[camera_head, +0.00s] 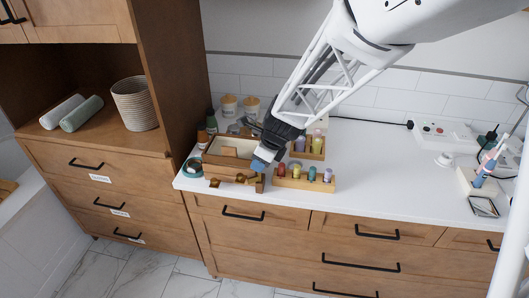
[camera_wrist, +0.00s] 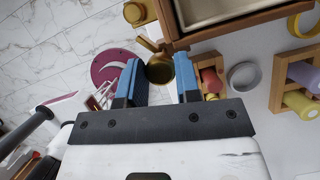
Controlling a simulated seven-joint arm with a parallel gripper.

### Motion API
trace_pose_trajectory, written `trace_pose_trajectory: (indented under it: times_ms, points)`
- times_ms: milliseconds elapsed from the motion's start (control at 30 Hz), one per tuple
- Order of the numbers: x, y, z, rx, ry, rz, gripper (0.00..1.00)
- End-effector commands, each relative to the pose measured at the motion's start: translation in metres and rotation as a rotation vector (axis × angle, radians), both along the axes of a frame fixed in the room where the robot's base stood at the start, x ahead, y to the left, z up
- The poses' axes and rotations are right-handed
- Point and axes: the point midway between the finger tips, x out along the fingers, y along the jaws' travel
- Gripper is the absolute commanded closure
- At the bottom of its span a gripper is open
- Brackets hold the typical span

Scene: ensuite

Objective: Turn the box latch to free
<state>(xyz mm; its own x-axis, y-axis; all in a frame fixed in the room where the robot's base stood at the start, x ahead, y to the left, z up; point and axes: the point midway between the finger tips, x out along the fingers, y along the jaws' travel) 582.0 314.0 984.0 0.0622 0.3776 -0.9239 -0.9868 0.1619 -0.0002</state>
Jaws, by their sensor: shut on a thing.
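The wooden box (camera_head: 222,160) stands open-topped at the left end of the white counter, and its rim shows at the top of the wrist view (camera_wrist: 230,27). The brass latch (camera_wrist: 158,72) is a rounded knob with a short arm, at the box's outer edge. My gripper (camera_wrist: 157,62) has its blue fingers on either side of the latch and is shut on it. In the head view my gripper (camera_head: 260,163) is at the box's front right corner and hides part of it. I cannot tell the latch's exact angle.
Wooden racks with coloured bottles (camera_head: 304,179) stand close to the right of my gripper. A teal roll (camera_head: 193,167) lies at the counter's left end. A tall wooden cabinet (camera_head: 172,65) rises at the left. The counter's middle right is clear.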

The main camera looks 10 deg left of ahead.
Motion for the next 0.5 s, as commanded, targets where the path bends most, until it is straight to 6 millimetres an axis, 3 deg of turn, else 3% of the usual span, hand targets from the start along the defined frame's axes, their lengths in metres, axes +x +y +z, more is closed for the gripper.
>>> trace_pose_trajectory:
  times_ms: [500]
  points:
    - [0.0002, 0.0000, 0.0002, 0.000, 0.000, 0.039, 0.93]
